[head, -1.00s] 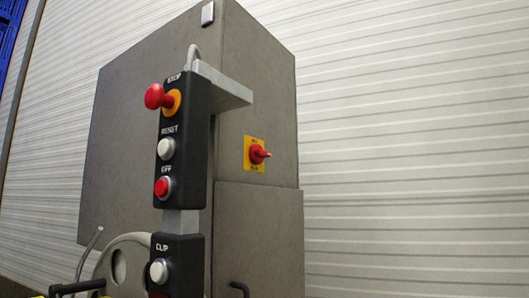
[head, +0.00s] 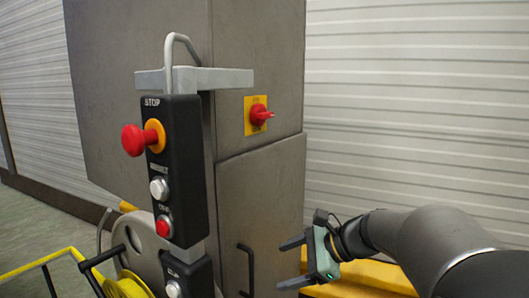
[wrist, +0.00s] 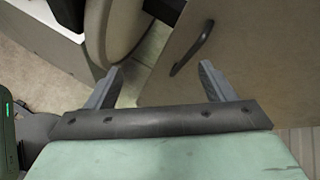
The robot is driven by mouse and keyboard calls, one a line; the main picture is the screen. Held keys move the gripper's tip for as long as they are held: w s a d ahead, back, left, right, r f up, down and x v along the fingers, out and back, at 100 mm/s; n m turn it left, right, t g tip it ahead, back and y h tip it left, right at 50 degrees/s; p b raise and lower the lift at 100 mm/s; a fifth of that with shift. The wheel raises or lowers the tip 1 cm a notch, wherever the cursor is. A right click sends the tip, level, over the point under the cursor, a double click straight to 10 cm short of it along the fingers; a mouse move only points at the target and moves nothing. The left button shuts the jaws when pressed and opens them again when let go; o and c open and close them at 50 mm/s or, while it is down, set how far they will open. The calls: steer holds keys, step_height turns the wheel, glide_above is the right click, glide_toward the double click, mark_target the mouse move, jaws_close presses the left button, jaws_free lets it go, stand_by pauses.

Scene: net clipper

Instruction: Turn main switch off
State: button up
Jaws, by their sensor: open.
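The main switch (head: 261,115) is a red rotary knob on a yellow plate, on the side of the grey cabinet (head: 275,60). Its knob points out to the right in the head view. My gripper (head: 284,265) is open and empty, below and slightly right of the switch, beside the cabinet's lower door. In the wrist view my gripper (wrist: 160,85) shows both fingers spread, with a black door handle (wrist: 193,48) beyond them. The switch is not seen in the wrist view.
A black control panel (head: 175,170) with a red STOP button (head: 138,140) and smaller buttons stands left of the switch. A grey bracket (head: 195,78) juts above it. Yellow tubing (head: 40,262) is at lower left. Space right of the switch, before the white wall, looks clear.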

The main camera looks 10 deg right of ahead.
steer(key=w+d+r+m+t+y+p, duration=0.1)
steer(key=w+d+r+m+t+p, duration=0.15)
steer(key=r, duration=0.55)
steer(key=w+d+r+m+t+y+p, duration=0.1)
steer(key=w+d+r+m+p, duration=0.2)
steer(key=r, duration=0.5)
steer(key=m+t+y+p, duration=0.1)
steer(key=m+t+p, duration=0.25)
steer(key=p, duration=0.25)
glide_toward(269, 114)
steer(key=shift+n, duration=0.5)
steer(key=p+x, duration=0.4)
steer(key=x, duration=0.5)
steer(key=shift+w+a, duration=0.1)
steer(key=shift+a, duration=0.1)
steer(key=c, duration=1)
